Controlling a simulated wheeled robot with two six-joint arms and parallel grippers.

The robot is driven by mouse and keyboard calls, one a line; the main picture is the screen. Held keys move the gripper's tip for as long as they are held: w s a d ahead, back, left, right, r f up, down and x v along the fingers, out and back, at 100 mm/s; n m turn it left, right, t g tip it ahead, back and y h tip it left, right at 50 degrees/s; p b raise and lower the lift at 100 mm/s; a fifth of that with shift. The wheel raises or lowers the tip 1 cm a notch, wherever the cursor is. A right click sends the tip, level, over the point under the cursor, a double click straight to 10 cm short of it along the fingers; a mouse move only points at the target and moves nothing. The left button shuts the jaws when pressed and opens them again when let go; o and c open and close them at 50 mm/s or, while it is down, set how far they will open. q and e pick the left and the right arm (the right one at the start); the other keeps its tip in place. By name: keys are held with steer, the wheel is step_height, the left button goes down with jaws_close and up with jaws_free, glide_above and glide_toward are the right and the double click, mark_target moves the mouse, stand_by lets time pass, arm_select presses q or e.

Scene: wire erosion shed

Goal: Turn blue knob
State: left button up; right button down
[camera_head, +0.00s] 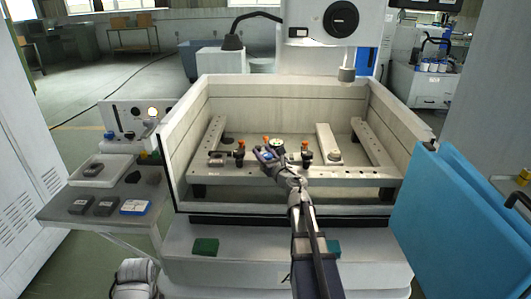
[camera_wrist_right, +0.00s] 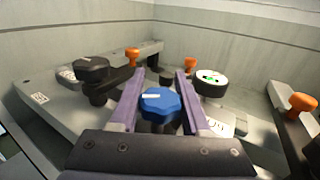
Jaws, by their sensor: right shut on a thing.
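The blue knob (camera_wrist_right: 160,104) is in the lower middle of the right wrist view. It has a scalloped edge and a white mark lying nearly level across its top. My right gripper (camera_wrist_right: 160,88) has one purple finger on each side of the knob and is shut on it. In the head view the gripper (camera_head: 267,155) reaches over the front rail of the open machine tank, and only a little blue of the knob shows there.
A black knob (camera_wrist_right: 91,68) stands left of the blue knob, a white dial (camera_wrist_right: 210,82) to its right. Several orange-topped clamps stand around, one at the right (camera_wrist_right: 302,103). The tank wall (camera_head: 180,140) encloses the frame. A side table (camera_head: 60,213) stands left.

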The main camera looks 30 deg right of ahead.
steer(key=n+y, duration=0.2)
steer(key=y, duration=0.1)
steer(key=n+y, duration=0.1)
steer(key=y, duration=0.1)
steer(key=shift+a, duration=0.3)
steer(key=shift+a+n+g+y, duration=0.25)
steer(key=shift+n+g+y, duration=0.25)
steer(key=shift+n+y, duration=0.4)
steer(key=shift+s+a+y, duration=0.1)
steer(key=shift+a+y, duration=0.05)
steer(key=shift+y, duration=0.45)
steer(key=shift+c, duration=1.8)
jaws_free()
steer(key=shift+v, duration=3.95)
steer(key=shift+s, duration=0.1)
